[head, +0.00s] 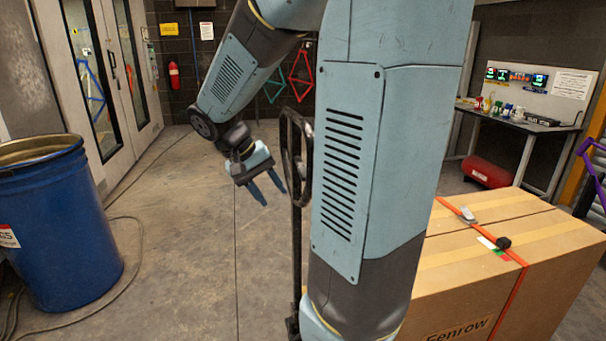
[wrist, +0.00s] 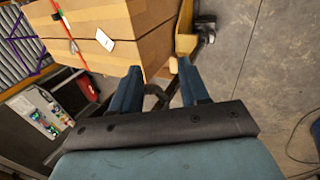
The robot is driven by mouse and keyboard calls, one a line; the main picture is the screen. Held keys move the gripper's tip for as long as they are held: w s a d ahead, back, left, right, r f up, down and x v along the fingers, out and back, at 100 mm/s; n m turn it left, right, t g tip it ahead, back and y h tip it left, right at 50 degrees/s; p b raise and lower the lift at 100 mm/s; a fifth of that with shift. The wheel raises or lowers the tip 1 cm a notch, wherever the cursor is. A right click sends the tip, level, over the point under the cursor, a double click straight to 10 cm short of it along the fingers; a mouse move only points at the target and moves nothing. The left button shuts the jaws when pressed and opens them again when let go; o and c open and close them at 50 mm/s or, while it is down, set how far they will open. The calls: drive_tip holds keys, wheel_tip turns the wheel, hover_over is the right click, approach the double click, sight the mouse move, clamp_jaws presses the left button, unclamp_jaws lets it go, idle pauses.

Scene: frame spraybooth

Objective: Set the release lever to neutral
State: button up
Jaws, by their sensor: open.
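An orange strap (head: 518,272) with a metal buckle (head: 467,214) runs over the box. My gripper (head: 273,197) is open and empty, pointing down left of the box and well apart from the knob. In the wrist view my open fingers (wrist: 158,68) show in front of the box (wrist: 145,25); the knob is not clear there.
A black hand truck (head: 298,165) stands between my gripper and the box, partly behind my arm. A blue drum (head: 60,225) stands at the left. A bench (head: 520,122) with bottles is at the back right, a red cylinder (head: 487,171) below it. The middle floor is clear.

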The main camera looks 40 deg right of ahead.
drive_tip(key=w+d+f+m+g+h, duration=0.2)
drive_tip(key=w+d+f+g+h, duration=0.1)
drive_tip(key=w+d+h, duration=0.3)
drive_tip(key=m+g+h, duration=0.1)
drive_tip(key=m+h, duration=0.1)
drive_tip(key=h, duration=0.4)
approach(304, 170)
drive_tip(key=x, duration=0.6)
drive_tip(key=f+x, duration=0.1)
drive_tip(key=x, duration=0.3)
drive_tip(key=shift+w+d, duration=0.2)
clamp_jaws()
